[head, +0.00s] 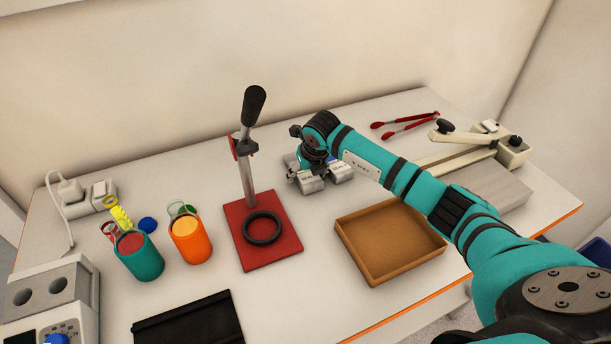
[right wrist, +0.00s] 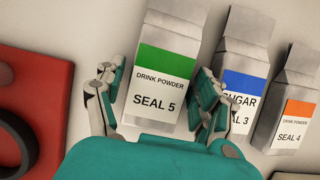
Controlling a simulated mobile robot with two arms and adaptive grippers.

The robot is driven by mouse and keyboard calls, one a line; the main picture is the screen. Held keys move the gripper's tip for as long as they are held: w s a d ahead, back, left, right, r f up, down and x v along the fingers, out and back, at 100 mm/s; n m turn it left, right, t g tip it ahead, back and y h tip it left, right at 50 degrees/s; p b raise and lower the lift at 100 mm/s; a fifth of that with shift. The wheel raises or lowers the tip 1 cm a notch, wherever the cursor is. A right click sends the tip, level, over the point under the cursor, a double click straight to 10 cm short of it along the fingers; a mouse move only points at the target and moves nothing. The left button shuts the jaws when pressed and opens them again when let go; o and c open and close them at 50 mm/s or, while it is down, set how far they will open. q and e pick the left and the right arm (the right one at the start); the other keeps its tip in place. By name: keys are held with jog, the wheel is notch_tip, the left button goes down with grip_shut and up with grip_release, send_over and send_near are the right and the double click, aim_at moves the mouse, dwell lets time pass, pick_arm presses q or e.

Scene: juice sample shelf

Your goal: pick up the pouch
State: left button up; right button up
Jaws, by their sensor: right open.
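In the right wrist view, a white pouch with a green band (right wrist: 165,60), marked "DRINK POWDER SEAL 5", lies between the fingers of my right gripper (right wrist: 157,92). The fingers are open, one on each side of it; I cannot tell whether they touch it. To its right are a blue-banded pouch (right wrist: 245,82), marked with sugar, and an orange-banded pouch (right wrist: 297,106), marked "DRINK POWDER SEAL 4". In the head view, my right gripper (head: 322,178) is low over the table behind the wooden tray, and it mostly hides the pouches. My left gripper is not in view.
A red-based press (head: 285,247) with an upright lever stands left of my right gripper. A wooden tray (head: 428,258) lies in front. Red tongs (head: 408,127) and a long sealer (head: 450,157) are at right. Orange (head: 190,246) and teal (head: 142,263) cups stand at left.

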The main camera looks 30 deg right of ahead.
jog(key=c, duration=1)
